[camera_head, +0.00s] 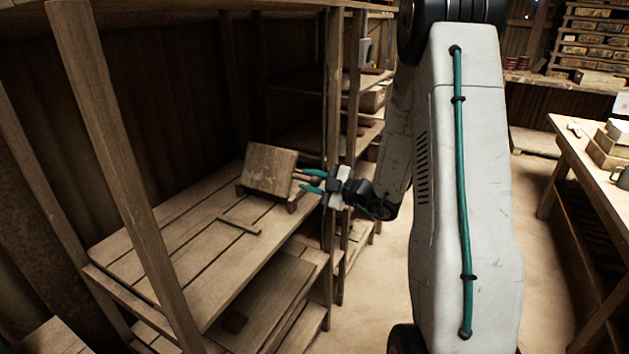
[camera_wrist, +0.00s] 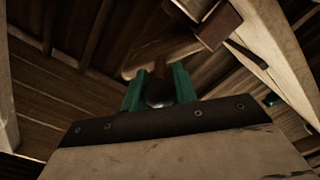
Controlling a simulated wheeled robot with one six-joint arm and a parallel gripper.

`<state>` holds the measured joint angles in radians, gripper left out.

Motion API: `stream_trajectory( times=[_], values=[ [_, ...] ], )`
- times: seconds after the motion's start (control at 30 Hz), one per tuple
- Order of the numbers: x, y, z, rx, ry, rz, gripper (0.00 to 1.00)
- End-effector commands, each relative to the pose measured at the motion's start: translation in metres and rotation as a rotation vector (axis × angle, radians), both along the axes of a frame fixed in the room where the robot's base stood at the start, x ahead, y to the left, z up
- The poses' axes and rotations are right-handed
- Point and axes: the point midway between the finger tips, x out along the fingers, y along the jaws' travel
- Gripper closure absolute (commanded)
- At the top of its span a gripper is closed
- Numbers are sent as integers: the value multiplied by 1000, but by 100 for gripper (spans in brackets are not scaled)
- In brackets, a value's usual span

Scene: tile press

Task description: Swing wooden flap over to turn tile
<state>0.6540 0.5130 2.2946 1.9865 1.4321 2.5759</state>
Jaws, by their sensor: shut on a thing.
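The wooden flap (camera_head: 270,169) is a thick square board, standing tilted on the shelf top in the head view. A short wooden handle (camera_head: 301,176) sticks out from its right side. My gripper (camera_head: 310,182) reaches in from the right, its teal fingers shut on this handle. I cannot make out the tile in either view.
The wooden shelf top (camera_head: 165,250) is mostly bare, with a thin wooden strip (camera_head: 239,225) lying on it. Shelf posts (camera_head: 120,160) stand at the left and close to my gripper. A workbench (camera_head: 590,150) stands at the right, with open floor before it.

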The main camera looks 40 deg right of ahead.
Motion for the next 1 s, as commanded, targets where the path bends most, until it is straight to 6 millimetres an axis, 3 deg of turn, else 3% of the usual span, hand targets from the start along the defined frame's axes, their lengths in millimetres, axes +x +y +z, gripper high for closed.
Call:
stream_trajectory(
  times=[0.27,0.3,0.33,0.67,1.0],
  values=[
    [0,-1,-1,1,3,-3,100],
    [0,-1,-1,1,3,-3,60],
    [0,-1,-1,1,3,-4,52],
    [-2,-2,0,-1,1,-3,51],
    [-47,-27,-1,0,2,-7,51]
  ],
)
